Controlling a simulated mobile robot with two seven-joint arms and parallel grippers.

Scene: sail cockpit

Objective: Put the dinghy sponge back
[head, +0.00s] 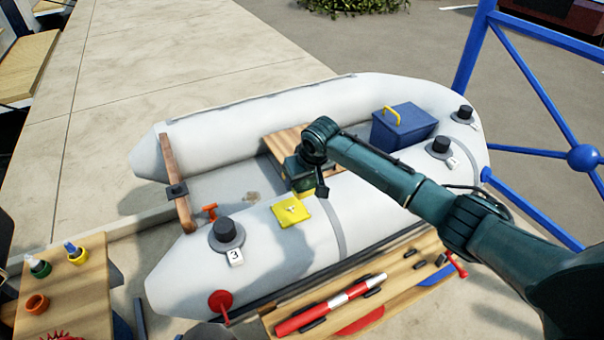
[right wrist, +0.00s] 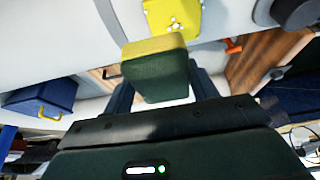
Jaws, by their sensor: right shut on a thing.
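The dinghy sponge (right wrist: 155,75), a block with a dark green face and a yellow layer, sits between the fingers of my right gripper (right wrist: 160,85) in the right wrist view. The right gripper is shut on it. In the head view my right gripper (head: 303,182) is over the inside of the grey inflatable dinghy (head: 375,92), close to its near tube; only a bit of yellow shows below the hand, the rest of the sponge being hidden. My left gripper is not in view.
A yellow square piece (head: 291,224) lies on the near tube, left of the hand. A blue box (head: 404,127) with a yellow handle stands toward the bow. A wooden thwart (head: 287,143) is behind the hand. A red and white cylinder (head: 330,304) lies on the front bench.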

